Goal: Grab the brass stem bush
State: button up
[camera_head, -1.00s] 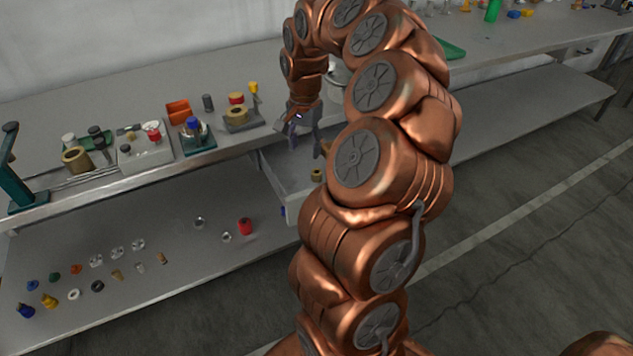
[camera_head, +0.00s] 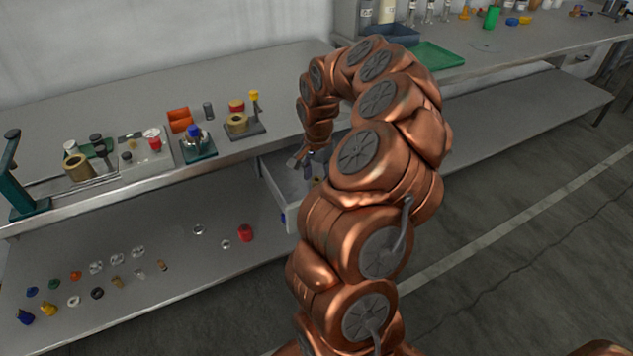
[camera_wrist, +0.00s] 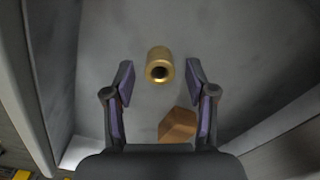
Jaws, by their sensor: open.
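The brass stem bush (camera_wrist: 160,62), a short gold-coloured hollow cylinder, is on the grey drawer floor (camera_wrist: 95,60) in the wrist view. Its dark bore faces my gripper. My gripper (camera_wrist: 160,78) is open and empty, with one finger on each side of the bush's near end and a gap on both sides. I cannot tell how high the fingers are above the floor. In the head view my gripper (camera_head: 306,160) is over the open drawer (camera_head: 283,194), and the arm hides much of the drawer.
A brown angular block (camera_wrist: 178,125) lies in the drawer between the fingers, nearer the palm. Drawer walls stand to both sides. The bench above holds an orange bin (camera_head: 180,119) and a fixture (camera_head: 238,124). The lower shelf has several small parts and a red piece (camera_head: 245,233).

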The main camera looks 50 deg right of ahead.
jog(key=shift+c, duration=0.4)
grip_shut()
